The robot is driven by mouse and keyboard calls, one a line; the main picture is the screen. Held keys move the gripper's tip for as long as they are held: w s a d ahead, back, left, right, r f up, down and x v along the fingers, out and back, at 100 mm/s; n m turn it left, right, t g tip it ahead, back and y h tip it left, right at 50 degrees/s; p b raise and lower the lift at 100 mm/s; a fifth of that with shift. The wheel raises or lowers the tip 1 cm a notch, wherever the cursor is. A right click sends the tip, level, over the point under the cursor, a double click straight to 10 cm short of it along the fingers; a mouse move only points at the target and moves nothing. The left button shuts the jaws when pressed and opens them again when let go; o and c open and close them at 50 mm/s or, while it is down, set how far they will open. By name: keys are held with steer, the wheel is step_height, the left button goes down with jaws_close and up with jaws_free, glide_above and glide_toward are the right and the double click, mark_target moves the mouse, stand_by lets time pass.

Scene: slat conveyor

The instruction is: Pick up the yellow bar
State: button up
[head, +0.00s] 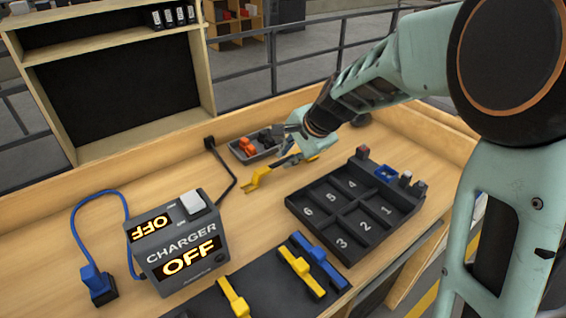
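A yellow bar-like piece (259,178) shows on or just above the wooden table, behind the numbered tray and left of my wrist. My gripper (286,155) is small in the head view and overlaps the piece's right end. I cannot tell whether its fingers are open or shut on it, or whether the piece is lifted. Another yellow bar (301,271) lies at the front on a black mat, beside a blue bar (319,262). A further yellow bar (233,297) lies on the mat to the left, partly cut off by the picture's lower edge.
A black tray (340,218) with numbered compartments stands right of centre. A grey bin (254,151) with orange and black pieces is beside my gripper. A charger box (181,245) reading OFF, with cables and a blue plug (97,283), stands left.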

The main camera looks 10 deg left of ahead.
mark_target(282, 161)
steer(key=shift+x, duration=2.6)
steer(key=shift+w+r, duration=0.1)
steer(key=shift+c, duration=0.5)
jaws_close()
